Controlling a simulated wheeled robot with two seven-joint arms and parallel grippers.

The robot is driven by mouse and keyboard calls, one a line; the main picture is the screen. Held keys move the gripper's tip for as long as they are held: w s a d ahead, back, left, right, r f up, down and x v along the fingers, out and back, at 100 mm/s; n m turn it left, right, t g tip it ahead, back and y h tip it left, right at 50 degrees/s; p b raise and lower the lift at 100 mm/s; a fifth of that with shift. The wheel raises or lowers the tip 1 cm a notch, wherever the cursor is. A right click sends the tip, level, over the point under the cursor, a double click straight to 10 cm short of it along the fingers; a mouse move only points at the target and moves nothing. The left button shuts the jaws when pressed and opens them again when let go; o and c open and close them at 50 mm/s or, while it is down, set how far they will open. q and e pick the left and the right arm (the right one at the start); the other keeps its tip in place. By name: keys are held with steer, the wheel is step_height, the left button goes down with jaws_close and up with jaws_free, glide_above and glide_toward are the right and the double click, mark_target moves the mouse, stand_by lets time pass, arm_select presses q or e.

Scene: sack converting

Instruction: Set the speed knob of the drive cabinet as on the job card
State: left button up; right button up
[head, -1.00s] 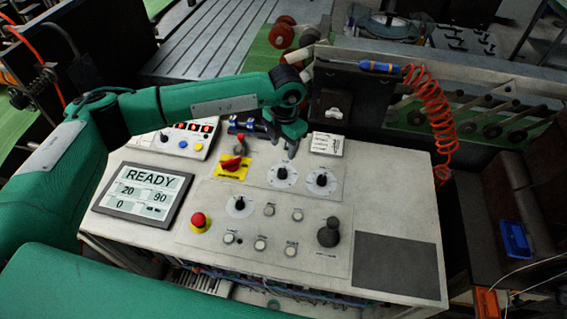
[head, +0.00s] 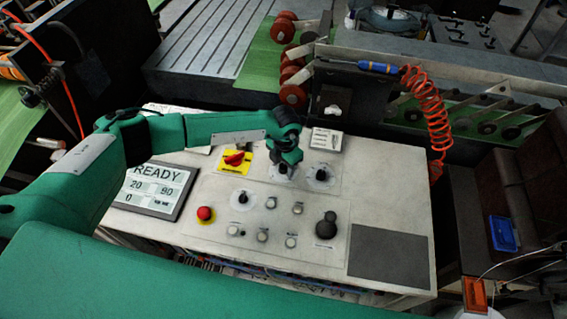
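The drive cabinet (head: 385,195) has a pale sloping top with several controls. Two black knobs on white round dials sit side by side near its back: a left dial knob (head: 283,174) and a right dial knob (head: 321,174). A third dial knob (head: 241,198) is lower left. Their labels are too small to read. A white card with print (head: 326,140), likely the job card, stands behind them; its text is unreadable. My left gripper (head: 285,164) points down at the left dial knob and partly hides it. I cannot tell whether its fingers touch the knob. My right gripper is out of view.
A screen (head: 156,186) reads READY, 20, 90 and 0. A red switch on yellow (head: 234,160), a red mushroom button (head: 205,214) and a black joystick (head: 326,226) stand up nearby. A coiled orange hose (head: 425,105) hangs at the back right.

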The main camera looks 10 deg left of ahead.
arm_select(q)
steer(key=c, duration=0.9)
steer(key=shift+f+m+b, duration=0.15)
steer(key=shift+m+b, duration=0.15)
steer(key=shift+b, duration=0.4)
steer(key=m+b, duration=1.1)
steer(key=b, duration=0.7)
steer(key=shift+b, duration=0.35)
steer(key=shift+m+h+b, duration=0.3)
steer(key=shift+m+b, duration=0.6)
steer(key=shift+b, duration=0.15)
steer(key=shift+r, duration=0.25)
steer(key=o, duration=1)
